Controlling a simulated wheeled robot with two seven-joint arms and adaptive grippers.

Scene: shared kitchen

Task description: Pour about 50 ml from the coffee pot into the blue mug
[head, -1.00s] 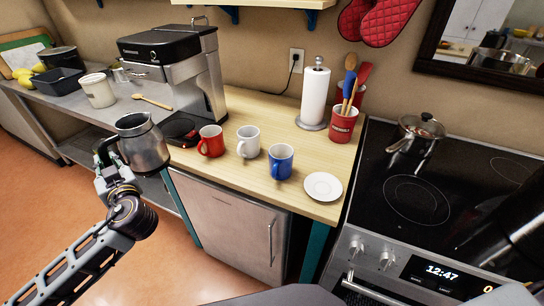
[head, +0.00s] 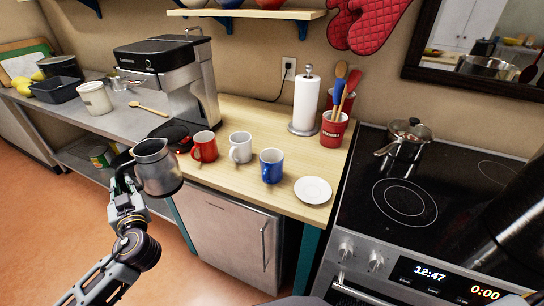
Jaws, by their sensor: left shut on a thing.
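The steel coffee pot (head: 159,168) is held in front of the counter's edge, roughly upright, with its dark handle toward the left. My left gripper (head: 125,190) is shut on the pot's handle; the fingers are partly hidden behind the handle. The blue mug (head: 271,166) stands upright on the wooden counter (head: 235,187), to the right of the pot and apart from it. The inside of the pot cannot be seen. My right gripper is not in view.
A red mug (head: 204,146) and a white mug (head: 240,147) stand between the pot and the blue mug. A white saucer (head: 313,190) lies right of the blue mug. The coffee machine (head: 170,75) stands behind. The stove (head: 405,200), with a saucepan (head: 408,135), is at right.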

